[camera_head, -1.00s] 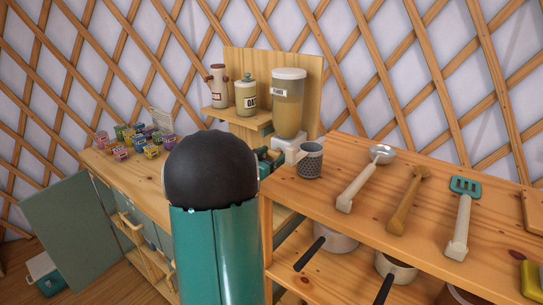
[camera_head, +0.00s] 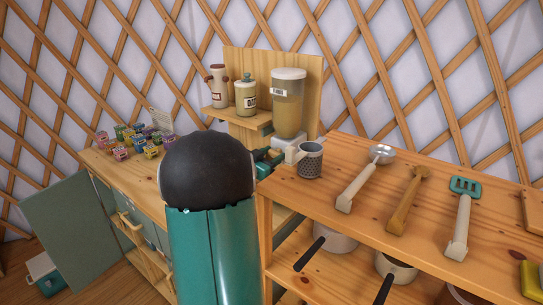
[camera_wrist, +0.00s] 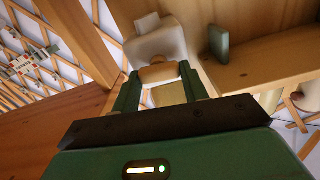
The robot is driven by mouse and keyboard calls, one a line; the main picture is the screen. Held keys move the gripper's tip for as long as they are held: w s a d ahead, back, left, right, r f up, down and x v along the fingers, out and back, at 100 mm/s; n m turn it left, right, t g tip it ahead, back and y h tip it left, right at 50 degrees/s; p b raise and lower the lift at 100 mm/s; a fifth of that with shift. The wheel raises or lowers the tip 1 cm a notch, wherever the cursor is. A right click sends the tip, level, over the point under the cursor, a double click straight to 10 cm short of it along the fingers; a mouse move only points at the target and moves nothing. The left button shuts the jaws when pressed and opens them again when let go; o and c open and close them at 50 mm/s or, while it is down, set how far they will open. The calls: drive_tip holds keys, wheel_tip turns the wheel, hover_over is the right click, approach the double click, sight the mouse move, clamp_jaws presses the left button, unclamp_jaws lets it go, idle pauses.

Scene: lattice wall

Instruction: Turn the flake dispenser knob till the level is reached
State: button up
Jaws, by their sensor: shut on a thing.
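The flake dispenser (camera_head: 288,105) is a clear container of tan flakes with a white lid and a small label, fixed on a wooden back board. Its pale base also shows in the wrist view (camera_wrist: 155,42). In the wrist view a tan knob (camera_wrist: 158,73) sits between my two green fingers, and my gripper (camera_wrist: 158,80) is shut on it. In the head view my gripper (camera_head: 268,158) is at the dispenser's base, partly hidden behind my black and green arm. The level mark cannot be made out.
A grey perforated cup (camera_head: 311,160) stands close right of my gripper. A ladle (camera_head: 362,180), wooden spoon (camera_head: 407,203) and teal spatula (camera_head: 462,205) lie on the right shelf. Two canisters (camera_head: 246,95) stand left of the dispenser. Several small tins (camera_head: 130,138) sit on the left counter.

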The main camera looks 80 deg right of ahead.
drive_tip(key=m, duration=0.6)
drive_tip(key=shift+m, duration=0.4)
drive_tip(key=m, duration=0.3)
drive_tip(key=shift+s+a+m, duration=0.1)
drive_tip(key=shift+m, duration=0.3)
drive_tip(key=m, duration=0.3)
drive_tip(key=shift+f+m, duration=0.15)
drive_tip(key=shift+m, duration=0.15)
drive_tip(key=m, duration=0.3)
drive_tip(key=shift+m, duration=0.3)
drive_tip(key=m, duration=0.3)
drive_tip(key=shift+f+m, duration=0.15)
drive_tip(key=shift+m, duration=0.15)
drive_tip(key=m, duration=0.3)
drive_tip(key=shift+m, duration=0.3)
drive_tip(key=shift+f+m, duration=0.1)
drive_tip(key=shift+m, duration=1.7)
